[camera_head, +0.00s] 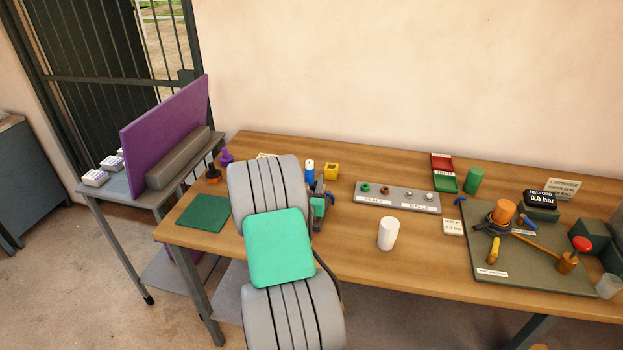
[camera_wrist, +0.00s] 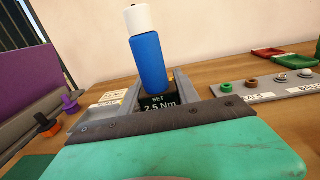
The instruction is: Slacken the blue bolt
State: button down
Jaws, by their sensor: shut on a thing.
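My gripper (camera_wrist: 158,88) is shut on a blue tool with a white cap (camera_wrist: 150,60), which stands upright between the fingers. A dark display reading "SET 2.5 Nm" (camera_wrist: 158,104) sits at its base. The tool also shows in the head view (camera_head: 310,173), just behind my arm, where my gripper (camera_head: 319,202) is partly hidden. A blue piece (camera_head: 528,221), possibly the blue bolt, shows beside the orange cylinder (camera_head: 502,212) on the dark fixture at the right, far from my gripper. Its details are too small to tell.
A white cylinder (camera_head: 387,233) and a grey rack (camera_head: 398,197) stand between my arm and the fixture board (camera_head: 485,285). A yellow lever (camera_head: 493,250), a red knob (camera_head: 583,243) and a "0.0 bar" display (camera_head: 541,198) are at the right.

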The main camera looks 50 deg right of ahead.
jog(key=shift+n+t+y+p, duration=0.35)
jog(key=shift+t+p, duration=0.25)
jog(key=shift+p, duration=1.15)
jog(key=c, duration=0.8)
grip_release()
jog(key=shift+a, duration=0.1)
